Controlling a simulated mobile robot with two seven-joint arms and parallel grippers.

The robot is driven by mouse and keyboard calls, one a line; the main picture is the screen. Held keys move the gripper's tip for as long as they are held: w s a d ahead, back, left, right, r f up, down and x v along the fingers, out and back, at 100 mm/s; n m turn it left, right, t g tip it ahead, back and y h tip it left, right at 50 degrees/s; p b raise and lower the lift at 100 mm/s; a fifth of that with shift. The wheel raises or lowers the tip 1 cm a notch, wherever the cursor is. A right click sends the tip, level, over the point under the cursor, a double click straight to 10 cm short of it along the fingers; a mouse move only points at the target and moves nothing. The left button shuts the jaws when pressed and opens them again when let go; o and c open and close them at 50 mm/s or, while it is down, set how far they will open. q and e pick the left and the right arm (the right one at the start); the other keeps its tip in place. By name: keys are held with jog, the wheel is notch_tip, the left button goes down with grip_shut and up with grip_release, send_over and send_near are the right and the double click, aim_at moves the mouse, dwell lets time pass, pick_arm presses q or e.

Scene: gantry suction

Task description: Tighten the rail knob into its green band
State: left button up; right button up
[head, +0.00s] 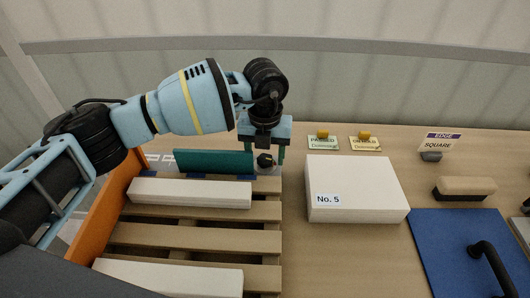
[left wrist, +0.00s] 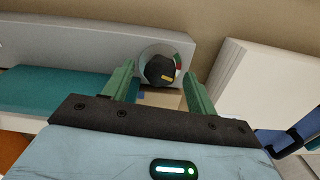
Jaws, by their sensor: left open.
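The rail knob (head: 265,160) is a dark, faceted knob at the right end of the teal bar. In the left wrist view the knob (left wrist: 160,69) has a yellow mark on its lower right part. It sits on a round pale dial (left wrist: 150,50) with a green band and a red patch on its right side. The yellow mark appears below the red patch, outside the green. My left gripper (head: 263,152) points down at the knob. Its green fingers (left wrist: 157,76) are open, one on each side of the knob, with visible gaps. My right gripper is not in view.
A slatted wooden pallet (head: 190,236) with white boxes (head: 190,193) lies in front of the teal bar (head: 205,161). A white box marked No. 5 (head: 355,180) stands just right of the gripper. A blue mat (head: 440,245) lies farther right. Small signs stand behind.

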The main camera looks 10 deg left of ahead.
aim_at(265, 158)
pick_arm(q)
jog(key=c, duration=1)
jog(key=shift+r+m+p, duration=0.15)
jog(key=shift+m+p, duration=0.2)
jog(key=shift+m, duration=2.25)
jog(key=o, duration=1)
jog(key=shift+r, duration=3.8)
